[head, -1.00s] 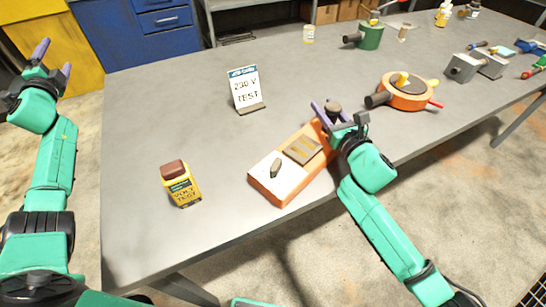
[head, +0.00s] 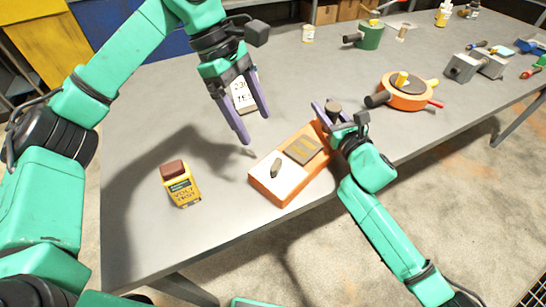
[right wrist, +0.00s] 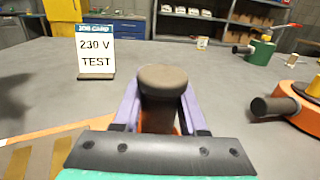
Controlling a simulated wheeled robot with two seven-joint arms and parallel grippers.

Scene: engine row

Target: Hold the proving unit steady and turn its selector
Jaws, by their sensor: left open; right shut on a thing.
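The proving unit (head: 282,192) is an orange box with a pale top lying near the table's front edge. Its selector appears to be the small dark knob (head: 275,169) at its near left end; a brown panel with yellowish strips lies beside it. My right gripper (head: 325,112) is shut on a dark round-topped post (head: 334,107) at the unit's far end. The post (right wrist: 163,82) also shows between the fingers in the right wrist view. My left gripper (head: 256,128) is open and empty, above the table beyond the selector, pointing down and apart from the unit.
A yellow volt tester (head: 183,190) with a brown cap stands left of the unit. The job card (right wrist: 96,50) reads 230 V TEST; my left gripper partly covers it in the head view. An orange round device (head: 405,95) and a green one (head: 369,36) stand farther right.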

